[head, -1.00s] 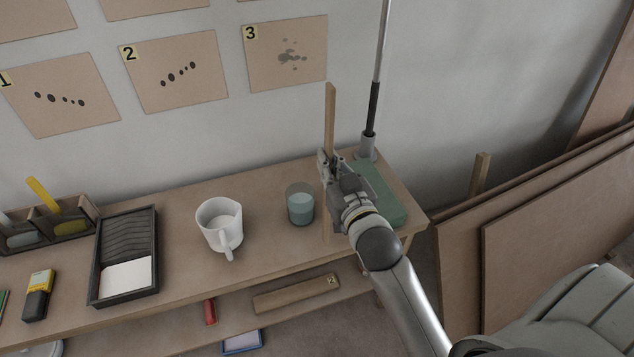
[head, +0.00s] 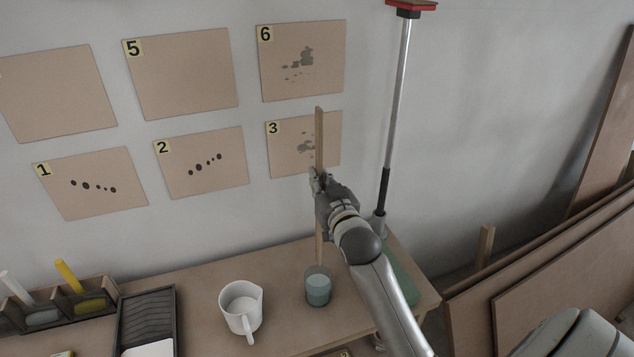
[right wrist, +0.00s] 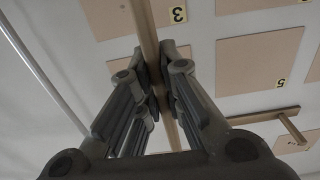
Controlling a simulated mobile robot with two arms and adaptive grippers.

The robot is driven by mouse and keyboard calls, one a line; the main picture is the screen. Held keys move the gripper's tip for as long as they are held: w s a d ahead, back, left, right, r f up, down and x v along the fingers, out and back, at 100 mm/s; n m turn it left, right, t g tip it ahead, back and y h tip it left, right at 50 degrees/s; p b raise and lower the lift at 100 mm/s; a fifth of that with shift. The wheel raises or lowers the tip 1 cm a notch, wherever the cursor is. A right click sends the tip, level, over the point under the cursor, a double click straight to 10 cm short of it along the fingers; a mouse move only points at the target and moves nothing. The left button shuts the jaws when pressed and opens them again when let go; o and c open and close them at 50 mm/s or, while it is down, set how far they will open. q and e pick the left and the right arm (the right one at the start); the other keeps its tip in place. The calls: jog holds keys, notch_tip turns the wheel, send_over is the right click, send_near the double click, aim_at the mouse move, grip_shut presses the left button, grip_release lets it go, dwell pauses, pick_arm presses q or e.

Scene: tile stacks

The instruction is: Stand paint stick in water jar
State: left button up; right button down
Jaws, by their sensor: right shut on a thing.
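The paint stick (head: 319,140) is a long, thin, tan wooden strip, held upright in the head view. My right gripper (head: 318,180) is shut on it around its middle. The right wrist view also shows the stick (right wrist: 147,28) between the fingers of the gripper (right wrist: 153,62). The water jar (head: 318,291) is a small clear jar with blue-green liquid, standing on the bench below the gripper. The stick's lower part runs down to the jar's rim in the head view. I cannot tell whether its end is above, behind or inside the jar. My left gripper is out of view.
A white mug (head: 241,311) stands left of the jar on the bench (head: 200,285). A green mat (head: 403,282) lies to the right, beside a tall pole (head: 397,110). A dark paint tray (head: 147,312) and a divided holder (head: 62,306) are at left. Numbered cards hang behind.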

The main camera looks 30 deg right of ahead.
notch_tip(320, 180, down, 12)
jog(key=b, duration=0.8)
jog(key=shift+b, duration=0.4)
jog(key=shift+f, duration=0.1)
jog(key=c, duration=1.5)
grip_release()
jog(key=v, duration=1.2)
